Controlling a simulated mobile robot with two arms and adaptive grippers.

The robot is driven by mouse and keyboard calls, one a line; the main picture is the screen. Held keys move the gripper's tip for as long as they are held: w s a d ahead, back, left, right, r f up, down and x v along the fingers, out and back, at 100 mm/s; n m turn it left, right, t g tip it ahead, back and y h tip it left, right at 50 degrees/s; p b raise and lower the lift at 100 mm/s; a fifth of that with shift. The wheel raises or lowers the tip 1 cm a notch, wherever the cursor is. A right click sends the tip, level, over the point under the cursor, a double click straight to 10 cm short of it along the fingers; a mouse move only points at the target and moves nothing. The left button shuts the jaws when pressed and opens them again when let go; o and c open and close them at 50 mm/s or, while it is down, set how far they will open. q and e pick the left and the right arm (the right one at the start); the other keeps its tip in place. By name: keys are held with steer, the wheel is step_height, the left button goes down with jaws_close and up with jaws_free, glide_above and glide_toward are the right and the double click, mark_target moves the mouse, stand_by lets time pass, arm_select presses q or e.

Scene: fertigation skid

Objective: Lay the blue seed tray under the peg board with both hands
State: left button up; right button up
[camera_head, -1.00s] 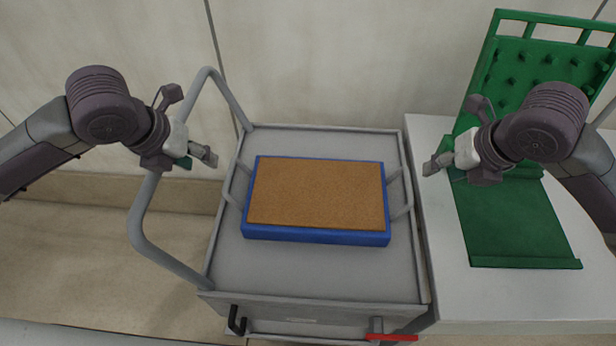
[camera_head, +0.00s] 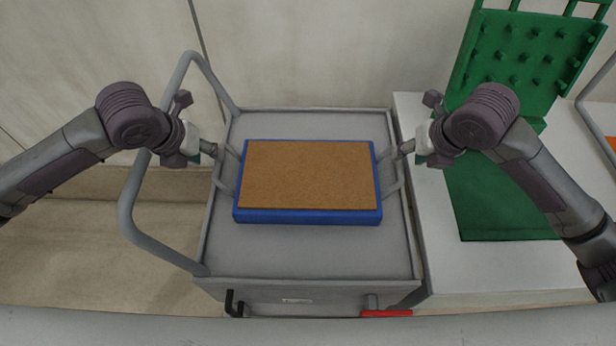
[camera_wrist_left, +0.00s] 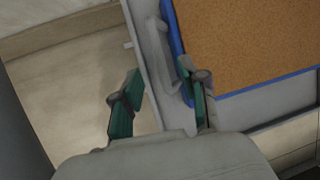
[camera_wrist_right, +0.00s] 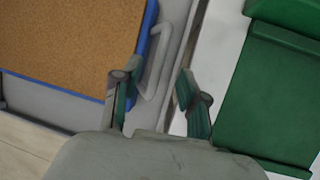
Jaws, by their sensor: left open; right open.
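The blue seed tray (camera_head: 310,217) lies flat on the grey cart, filled with a brown surface (camera_head: 308,175), with a grey handle on each short side. My left gripper (camera_head: 214,150) is open at the tray's left handle (camera_wrist_left: 172,62). My right gripper (camera_head: 404,149) is open at the right handle (camera_wrist_right: 155,62). In both wrist views the handles lie ahead of the spread fingers; I cannot tell whether they touch. The green peg board (camera_head: 528,60) stands upright at the back right, with a flat green base (camera_head: 497,203) in front of it.
The cart (camera_head: 300,258) has a raised rim and a tall grey push rail (camera_head: 128,200) on its left. A white table (camera_head: 480,270) adjoins it on the right. A red-tipped pedal (camera_head: 386,313) shows low at the front. An orange item (camera_head: 611,143) sits at the far right.

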arm_select(q)
steer(key=x, duration=0.6)
arm_select(e)
steer(key=x, duration=0.6)
arm_select(q)
jaws_close()
arm_select(e)
jaws_close()
arm_select(q)
steer(key=shift+w+r, duration=0.1)
steer(key=shift+r, duration=0.05)
